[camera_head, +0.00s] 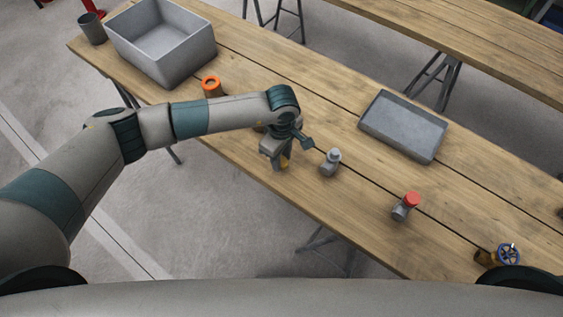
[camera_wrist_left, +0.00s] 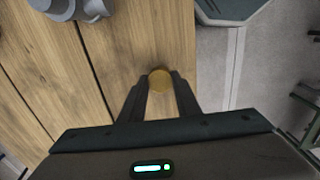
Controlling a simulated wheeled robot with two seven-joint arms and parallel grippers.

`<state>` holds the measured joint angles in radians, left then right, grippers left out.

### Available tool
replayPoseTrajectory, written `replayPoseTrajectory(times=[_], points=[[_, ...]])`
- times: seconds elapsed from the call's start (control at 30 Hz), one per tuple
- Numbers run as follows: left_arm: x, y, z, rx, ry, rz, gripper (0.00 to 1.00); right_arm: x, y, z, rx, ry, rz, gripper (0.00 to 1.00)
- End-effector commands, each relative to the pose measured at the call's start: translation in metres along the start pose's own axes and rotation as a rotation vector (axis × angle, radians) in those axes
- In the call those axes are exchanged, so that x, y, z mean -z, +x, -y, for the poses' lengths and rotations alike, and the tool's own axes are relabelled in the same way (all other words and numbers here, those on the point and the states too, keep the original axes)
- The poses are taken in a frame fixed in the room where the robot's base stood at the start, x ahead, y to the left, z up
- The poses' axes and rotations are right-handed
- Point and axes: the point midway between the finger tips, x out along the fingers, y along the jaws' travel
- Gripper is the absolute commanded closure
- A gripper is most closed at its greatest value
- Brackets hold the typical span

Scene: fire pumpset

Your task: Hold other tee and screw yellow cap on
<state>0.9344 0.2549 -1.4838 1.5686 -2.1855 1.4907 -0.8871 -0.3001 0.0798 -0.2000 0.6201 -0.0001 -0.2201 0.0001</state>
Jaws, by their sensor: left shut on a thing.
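My left gripper (camera_head: 283,160) is shut on the yellow cap (camera_head: 285,162), low over the table near its front edge. The cap also shows between the fingertips in the left wrist view (camera_wrist_left: 160,80). A bare grey tee (camera_head: 331,162) stands just to the right of the gripper, apart from it. It shows in part at the top left of the left wrist view (camera_wrist_left: 75,8). Another grey tee (camera_head: 400,211) with a red cap (camera_head: 412,199) on it is farther right. My right gripper is not in view.
A deep grey bin (camera_head: 190,62) and a grey cup (camera_head: 91,29) are at the far left of the wooden table (camera_head: 250,70). An orange-topped part (camera_head: 211,86) lies behind my arm. A shallow grey tray (camera_head: 430,143) is at the back right. A valve with a blue wheel (camera_head: 508,252) is at the right front.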

Motion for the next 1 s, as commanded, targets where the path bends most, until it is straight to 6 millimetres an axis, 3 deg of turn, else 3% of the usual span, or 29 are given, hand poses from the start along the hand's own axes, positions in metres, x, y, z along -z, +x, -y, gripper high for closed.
replayPoseTrajectory(times=[0.1,0.6,0.8,1.0], points=[[0.000,-0.016,-0.001,-0.005,0.004,-0.001,0.92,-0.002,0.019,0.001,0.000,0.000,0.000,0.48],[-0.095,-0.070,0.009,-0.004,0.006,0.000,0.92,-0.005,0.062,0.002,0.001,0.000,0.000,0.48],[-0.112,-0.083,0.011,-0.002,0.002,0.000,0.92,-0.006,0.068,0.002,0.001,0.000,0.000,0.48],[-0.117,-0.087,0.012,0.000,0.000,0.000,0.92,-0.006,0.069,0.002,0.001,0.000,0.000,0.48]])
